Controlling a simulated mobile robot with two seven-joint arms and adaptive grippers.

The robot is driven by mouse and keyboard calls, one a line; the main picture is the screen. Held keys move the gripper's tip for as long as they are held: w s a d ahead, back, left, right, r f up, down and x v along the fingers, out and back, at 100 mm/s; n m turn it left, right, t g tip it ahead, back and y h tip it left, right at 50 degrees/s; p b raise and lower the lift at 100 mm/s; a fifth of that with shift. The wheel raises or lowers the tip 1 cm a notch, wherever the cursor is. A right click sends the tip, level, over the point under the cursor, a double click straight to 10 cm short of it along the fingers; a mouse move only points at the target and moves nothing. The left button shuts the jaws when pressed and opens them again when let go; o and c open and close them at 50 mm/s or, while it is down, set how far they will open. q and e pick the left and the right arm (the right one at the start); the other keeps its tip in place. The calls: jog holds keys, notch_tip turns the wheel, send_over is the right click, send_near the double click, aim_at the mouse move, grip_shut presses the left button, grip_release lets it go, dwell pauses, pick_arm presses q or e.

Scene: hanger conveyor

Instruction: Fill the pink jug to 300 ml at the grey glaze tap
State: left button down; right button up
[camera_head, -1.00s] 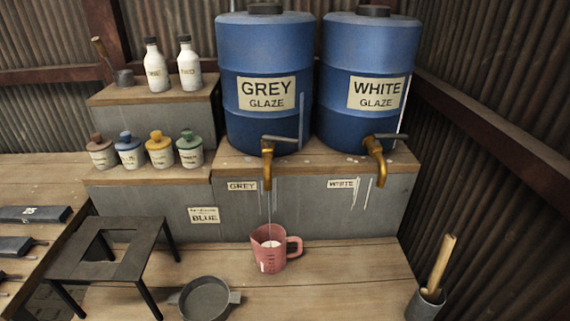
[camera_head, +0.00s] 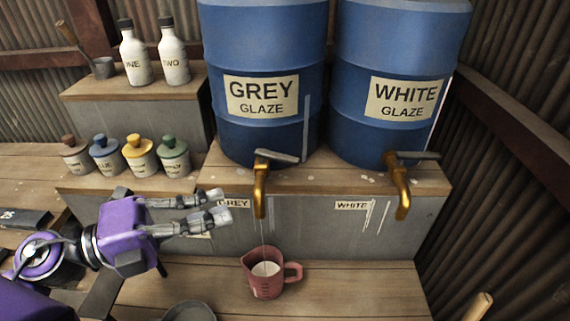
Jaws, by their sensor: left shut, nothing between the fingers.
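The pink jug (camera_head: 264,275) stands upright on the lower wooden bench under the grey glaze tap (camera_head: 260,188), its handle to the right. A thin stream runs from the tap's spout into the jug, and a pale liquid surface shows inside. The marks on the jug are too small to read against the level. The tap's lever (camera_head: 277,156) points to the right. My left gripper (camera_head: 223,205) is shut and empty, left of the tap and above and left of the jug, touching neither in the picture. My right gripper is out of view.
The blue grey-glaze barrel (camera_head: 258,119) stands above the tap, with the white-glaze barrel (camera_head: 400,112) and its tap (camera_head: 399,187) to the right. A dark pan (camera_head: 187,311) lies at the front. Several lidded jars (camera_head: 140,157) stand left. The bench right of the jug is clear.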

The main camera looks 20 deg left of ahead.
aim_at(277, 161)
pick_arm(q)
jog(key=w+a+p+x, duration=0.1)
jog(key=p+x, duration=0.1)
jog(key=x, duration=1)
jog(key=shift+w+a+p, duration=0.2)
jog(key=shift+w+p, duration=0.15)
jog(key=shift+w, duration=0.1)
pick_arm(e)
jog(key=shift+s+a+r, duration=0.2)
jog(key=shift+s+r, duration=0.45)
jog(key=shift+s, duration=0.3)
pick_arm(q)
jog(key=shift+a, duration=0.1)
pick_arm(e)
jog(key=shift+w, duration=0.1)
